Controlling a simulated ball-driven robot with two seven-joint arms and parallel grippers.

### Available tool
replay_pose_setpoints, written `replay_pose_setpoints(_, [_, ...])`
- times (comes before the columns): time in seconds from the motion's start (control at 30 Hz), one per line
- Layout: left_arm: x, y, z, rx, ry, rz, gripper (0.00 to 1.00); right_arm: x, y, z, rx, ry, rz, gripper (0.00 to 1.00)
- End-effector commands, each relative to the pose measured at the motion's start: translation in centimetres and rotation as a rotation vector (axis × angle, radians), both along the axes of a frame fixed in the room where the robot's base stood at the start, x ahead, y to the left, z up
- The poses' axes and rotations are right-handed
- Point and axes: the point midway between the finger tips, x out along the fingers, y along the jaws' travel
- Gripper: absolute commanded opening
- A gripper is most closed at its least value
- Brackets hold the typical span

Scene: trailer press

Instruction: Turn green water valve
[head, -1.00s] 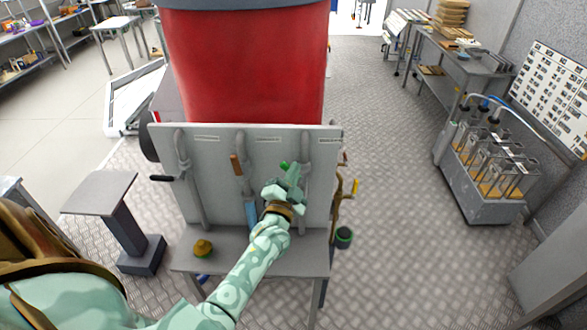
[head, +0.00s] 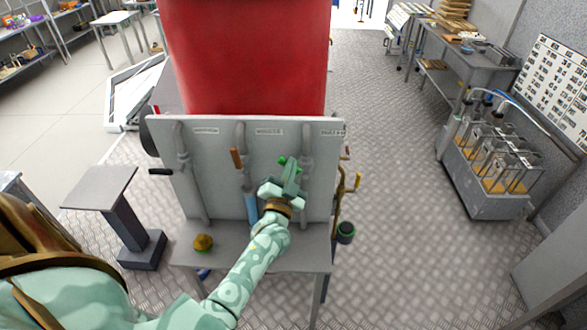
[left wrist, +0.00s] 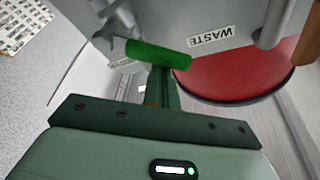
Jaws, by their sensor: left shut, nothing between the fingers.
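The green valve handle (head: 283,159) is on the right-hand pipe of the grey upright panel (head: 219,190), mostly hidden by my left gripper in the head view. In the left wrist view the green handle (left wrist: 158,54) lies nearly crosswise, slightly tilted, beside a label reading WASTE. My left gripper (head: 291,165) is shut and empty. Its narrow fingertips (left wrist: 162,73) overlap the handle's lower edge in the wrist view; I cannot tell whether they touch it. My right gripper is not in view.
A yellow-brown object (head: 203,242) sits on the shelf below. A red tank (head: 245,60) stands behind. Floor is open to the right, before a grey cart (head: 483,170).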

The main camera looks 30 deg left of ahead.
Motion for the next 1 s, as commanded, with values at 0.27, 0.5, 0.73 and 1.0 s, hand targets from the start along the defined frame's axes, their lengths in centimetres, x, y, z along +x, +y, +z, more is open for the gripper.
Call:
replay_pose_setpoints(0.27, [-0.6, 1.0, -1.5, -0.207, -0.125, 0.001, 0.00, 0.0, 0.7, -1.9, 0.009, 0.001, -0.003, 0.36])
replay_pose_setpoints(0.5, [-0.9, 1.5, -2.5, -0.364, -0.221, 0.001, 0.00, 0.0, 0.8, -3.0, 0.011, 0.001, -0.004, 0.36])
replay_pose_setpoints(0.73, [-1.1, 1.8, -3.2, -0.466, -0.282, 0.001, 0.00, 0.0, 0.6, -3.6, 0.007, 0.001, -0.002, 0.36])
replay_pose_setpoints(1.0, [-1.2, 1.9, -3.4, -0.518, -0.316, 0.001, 0.00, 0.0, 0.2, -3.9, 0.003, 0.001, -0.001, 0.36])
